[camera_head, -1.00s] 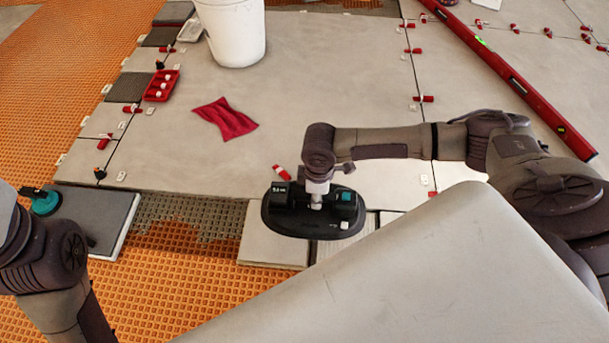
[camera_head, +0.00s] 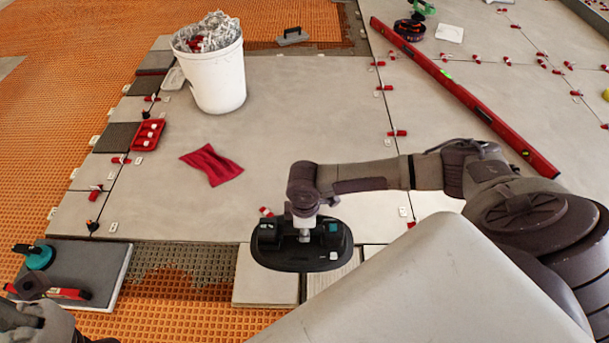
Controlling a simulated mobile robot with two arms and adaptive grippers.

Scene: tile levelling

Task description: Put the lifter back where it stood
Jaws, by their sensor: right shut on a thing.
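The lifter (camera_head: 300,258) is a black oval suction pad with a teal part and a handle on top. My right gripper (camera_head: 304,224) is shut on its handle, above the front edge of the large grey tiles and the small pale tile pieces (camera_head: 262,282). I cannot tell whether the pad touches the surface below. My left gripper (camera_head: 25,322) is only partly in view at the lower left corner, beside a dark tile, and its jaws do not show clearly.
The dark tile (camera_head: 85,262) at left bears a teal suction cup (camera_head: 40,257) and a red tool (camera_head: 62,293). A red cloth (camera_head: 211,165), red tray (camera_head: 147,134), white bucket (camera_head: 217,80) and long red level (camera_head: 470,95) lie farther back. The large tiles between are mostly clear.

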